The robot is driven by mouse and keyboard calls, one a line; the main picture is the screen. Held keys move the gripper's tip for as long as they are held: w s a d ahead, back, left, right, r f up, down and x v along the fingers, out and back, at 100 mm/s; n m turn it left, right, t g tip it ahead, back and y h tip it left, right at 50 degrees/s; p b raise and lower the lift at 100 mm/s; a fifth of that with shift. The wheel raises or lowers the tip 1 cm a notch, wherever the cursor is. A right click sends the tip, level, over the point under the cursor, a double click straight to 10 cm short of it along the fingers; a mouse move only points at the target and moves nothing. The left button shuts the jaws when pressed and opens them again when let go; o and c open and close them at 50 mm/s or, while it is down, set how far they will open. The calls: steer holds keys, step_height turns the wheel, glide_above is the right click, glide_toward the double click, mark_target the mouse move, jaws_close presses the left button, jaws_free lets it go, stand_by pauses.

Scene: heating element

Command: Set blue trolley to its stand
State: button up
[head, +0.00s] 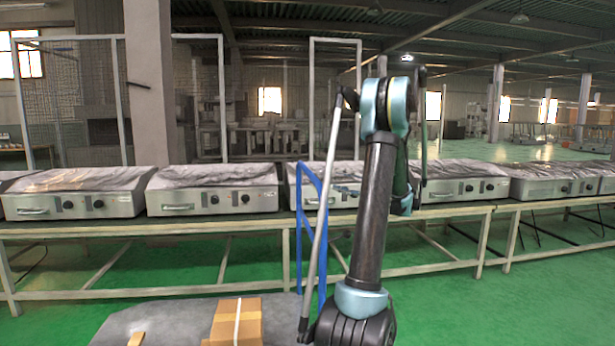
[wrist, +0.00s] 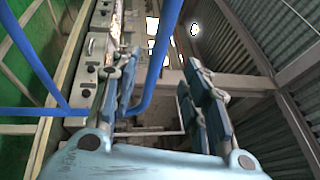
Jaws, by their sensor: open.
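The blue trolley's tubular handle (head: 299,220) stands upright left of my arm in the head view, partly hidden behind it. In the wrist view, blue tubes of the handle (wrist: 155,62) run down between my fingers and bend left behind the left finger. My gripper (wrist: 165,105) is open, with its fingers spread either side of that tube. I cannot tell whether a finger touches it. A grey deck (head: 150,322) with cardboard boxes (head: 236,322) lies at the bottom of the head view, beside the handle. I cannot pick out the trolley's stand.
A long pale-framed bench (head: 150,228) crosses the head view, carrying a row of steel heating units (head: 213,201). The bench stands behind the handle. Green floor (head: 440,310) is open to the right of my arm. A concrete pillar (head: 150,80) rises behind the bench.

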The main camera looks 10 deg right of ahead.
mark_target(308, 173)
steer(key=x, duration=1.3)
steer(key=shift+a+r, duration=0.15)
steer(key=shift+a, duration=0.15)
steer(key=shift+c, duration=0.6)
jaws_close()
